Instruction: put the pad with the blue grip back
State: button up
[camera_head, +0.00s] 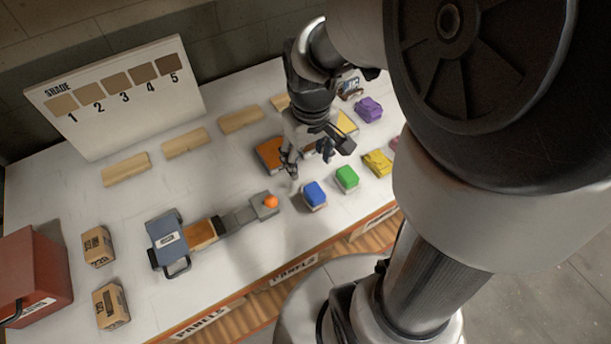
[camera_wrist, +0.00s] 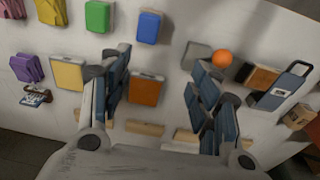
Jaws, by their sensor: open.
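The pad with the blue grip (camera_head: 314,194) rests on the white table near its front edge, left of a pad with a green grip (camera_head: 346,178). In the wrist view the blue grip (camera_wrist: 148,27) shows at the top, beyond the fingertips. My gripper (camera_head: 318,156) is open and empty above the table, behind the blue-gripped pad and apart from it. Its spread fingers (camera_wrist: 158,62) also show in the wrist view, with an orange-brown panel (camera_wrist: 145,90) between them, near the left finger.
Yellow (camera_head: 377,162) and purple (camera_head: 368,108) pads stand to the right. A blue clamp-like device (camera_head: 167,240) and an orange ball (camera_head: 271,202) on a grey block are left. Wooden blocks (camera_head: 185,142) line the back before the shade board (camera_head: 120,95). A red box (camera_head: 35,275) stands far left.

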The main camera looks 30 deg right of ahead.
jog(key=s+a+r+t, duration=0.3)
jog(key=s+a+r, duration=0.4)
jog(key=s+r, duration=0.4)
jog(key=shift+s+a, duration=0.2)
jog(key=shift+s, duration=0.3)
jog(key=shift+r, duration=0.1)
